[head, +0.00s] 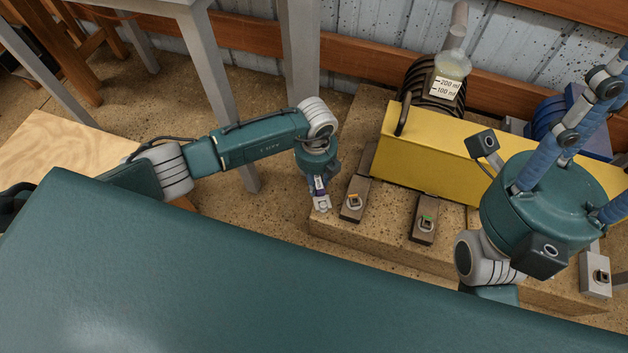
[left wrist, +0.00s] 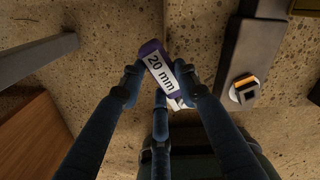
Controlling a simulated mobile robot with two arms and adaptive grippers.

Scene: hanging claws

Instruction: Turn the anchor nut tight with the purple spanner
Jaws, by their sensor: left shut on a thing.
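My left gripper (head: 319,186) is shut on the purple spanner (head: 321,202), just left of the stone-coloured plinth's near left corner. In the left wrist view the spanner (left wrist: 160,68) carries a white "20 mm" label between the fingertips; part of it is hidden by the fingers. A dark foot with an orange-marked nut (head: 354,201) is just right of the spanner, apart from it; this nut also shows in the left wrist view (left wrist: 245,88). Another foot has a green-marked nut (head: 427,218). I cannot tell which is the anchor nut. My right gripper (head: 596,140) has its fingers spread and looks empty.
A pale block (head: 596,280) stands at right. A grey table leg (head: 230,110) stands behind my left arm.

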